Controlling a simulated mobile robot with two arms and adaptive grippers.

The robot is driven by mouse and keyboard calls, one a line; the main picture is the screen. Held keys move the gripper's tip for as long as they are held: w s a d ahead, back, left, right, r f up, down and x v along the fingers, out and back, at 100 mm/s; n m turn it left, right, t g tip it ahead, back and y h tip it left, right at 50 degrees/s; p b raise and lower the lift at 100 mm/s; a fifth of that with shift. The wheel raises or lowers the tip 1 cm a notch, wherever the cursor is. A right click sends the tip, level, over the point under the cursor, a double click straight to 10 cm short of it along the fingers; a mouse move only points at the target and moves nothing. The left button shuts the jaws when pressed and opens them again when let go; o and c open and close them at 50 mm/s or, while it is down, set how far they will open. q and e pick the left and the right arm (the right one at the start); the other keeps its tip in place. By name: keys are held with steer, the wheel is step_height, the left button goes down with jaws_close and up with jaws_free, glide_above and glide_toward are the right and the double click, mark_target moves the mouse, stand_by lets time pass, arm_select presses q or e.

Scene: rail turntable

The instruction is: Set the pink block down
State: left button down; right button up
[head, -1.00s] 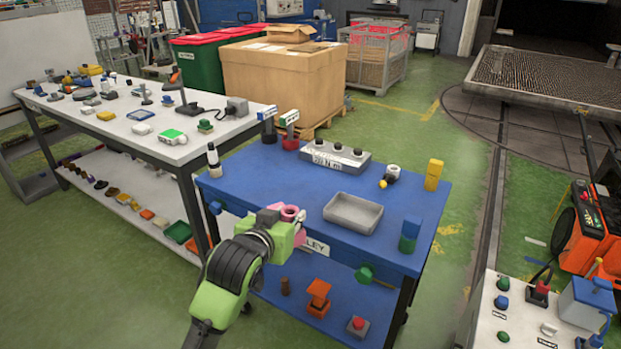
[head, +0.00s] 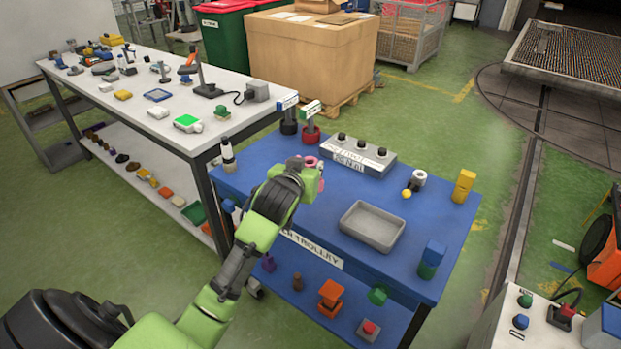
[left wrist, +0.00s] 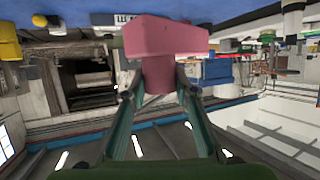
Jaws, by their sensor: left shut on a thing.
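The pink block (left wrist: 166,38) is T-shaped in the left wrist view, with its stem between the two fingers of my left gripper (left wrist: 158,82). My left gripper (head: 318,174) is shut on it over the blue trolley top (head: 255,157). In the head view only a little of the pink block (head: 312,160) shows, as the gripper hides most of it. I cannot tell whether the block touches the trolley top. My right gripper is not in view.
A grey tray (head: 372,227) stands right of my left gripper. Behind it is a grey box with black knobs (head: 357,156). A yellow block (head: 464,186) and a blue and green block (head: 431,260) stand along the right side. Bare blue top lies between them.

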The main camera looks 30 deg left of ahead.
arm_select(q)
steer(key=shift+w+a+f+p, duration=0.25)
steer(key=shift+w+a+f, duration=0.7)
steer(key=shift+f, duration=0.75)
steer(key=shift+w+a+f+p, duration=0.2)
steer(key=shift+w+a+f, duration=0.35)
steer(key=shift+w+f, duration=0.95)
steer(key=shift+w+a+f+p, duration=0.25)
steer(key=shift+w+a+f, duration=0.55)
steer(key=shift+f, duration=1.15)
steer(key=c, duration=1.6)
jaws_free()
steer(key=shift+f, duration=0.1)
steer(key=v, duration=1.2)
steer(key=shift+b, duration=0.35)
